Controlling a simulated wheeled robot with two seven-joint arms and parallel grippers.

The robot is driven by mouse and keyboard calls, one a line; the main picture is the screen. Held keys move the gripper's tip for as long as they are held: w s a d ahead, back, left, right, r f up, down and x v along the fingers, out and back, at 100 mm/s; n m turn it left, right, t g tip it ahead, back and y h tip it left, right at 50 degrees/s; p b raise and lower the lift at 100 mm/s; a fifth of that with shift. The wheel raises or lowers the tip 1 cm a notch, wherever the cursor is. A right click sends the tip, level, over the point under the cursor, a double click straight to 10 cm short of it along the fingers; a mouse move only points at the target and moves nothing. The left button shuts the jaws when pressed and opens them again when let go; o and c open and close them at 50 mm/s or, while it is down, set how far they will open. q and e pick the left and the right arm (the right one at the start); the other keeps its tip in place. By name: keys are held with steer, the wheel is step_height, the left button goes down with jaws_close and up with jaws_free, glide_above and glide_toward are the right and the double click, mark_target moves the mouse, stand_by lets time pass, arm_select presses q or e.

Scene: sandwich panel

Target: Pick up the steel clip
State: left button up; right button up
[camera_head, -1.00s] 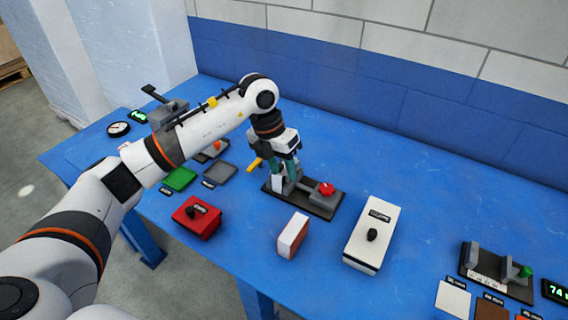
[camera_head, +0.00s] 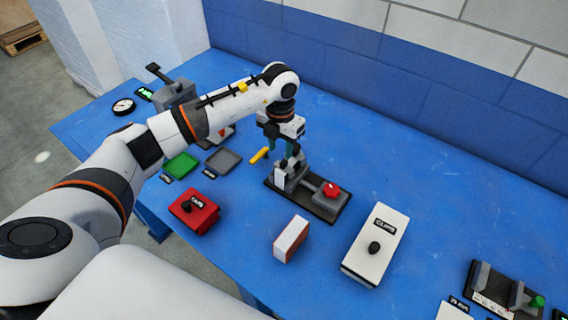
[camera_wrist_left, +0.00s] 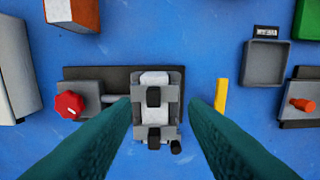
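A grey metal clip-like piece with black pads, which I take for the steel clip (camera_wrist_left: 155,94), sits over a white block in the jaws of a dark-based vise with a red knob (camera_wrist_left: 68,104). In the head view the vise (camera_head: 331,190) stands mid-table, and the clip (camera_head: 291,163) shows small at its left end. My left gripper (camera_head: 285,147) points down above that end. My right gripper is not in view.
A yellow piece (camera_head: 259,155) lies just left of the vise. A red box (camera_head: 194,212), a white-and-brown block (camera_head: 291,239) and a white box (camera_head: 375,245) stand in front. Green (camera_head: 181,165) and grey (camera_head: 223,160) trays lie left. The table behind the vise is clear.

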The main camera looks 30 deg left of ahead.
mark_target(284, 161)
arm_select(q)
steer(key=f+p, duration=0.1)
steer(key=f, duration=0.1)
steer(key=d+f+p, duration=0.1)
steer(key=f, duration=0.1)
steer(key=shift+w+f, duration=0.1)
steer(key=shift+f, duration=0.1)
steer(key=shift+a+f, duration=0.1)
steer(key=shift+f, duration=0.3)
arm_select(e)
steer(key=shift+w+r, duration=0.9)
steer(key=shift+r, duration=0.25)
arm_select(q)
steer(key=shift+c, duration=0.3)
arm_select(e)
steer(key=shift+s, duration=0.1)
arm_select(q)
jaws_close()
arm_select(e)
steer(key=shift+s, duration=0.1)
